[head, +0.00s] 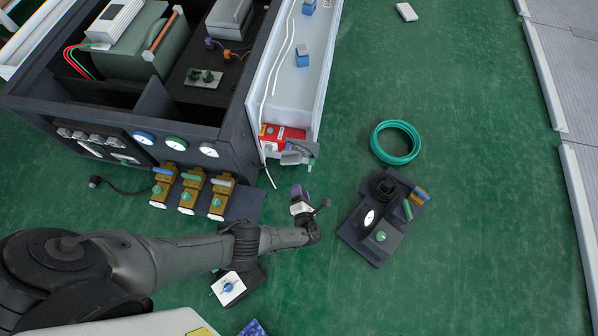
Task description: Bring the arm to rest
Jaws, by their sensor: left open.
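My left arm reaches in from the lower left, low over the green floor. Its wrist ends near the middle of the picture, with my left gripper (311,207) at its tip, small and partly hidden by the wrist. The gripper is open; I see nothing held in it. A small white and purple piece (300,202) shows right at the gripper, and I cannot tell whether it is part of it. My right gripper is not in view.
A dark open box (230,140) with gauges and brass valves (192,190) stands upper left, beside a white tray (318,75). A dark plate with fittings (372,245) and a green hose coil (396,142) lie right of the gripper. Green floor (480,230) is clear farther right.

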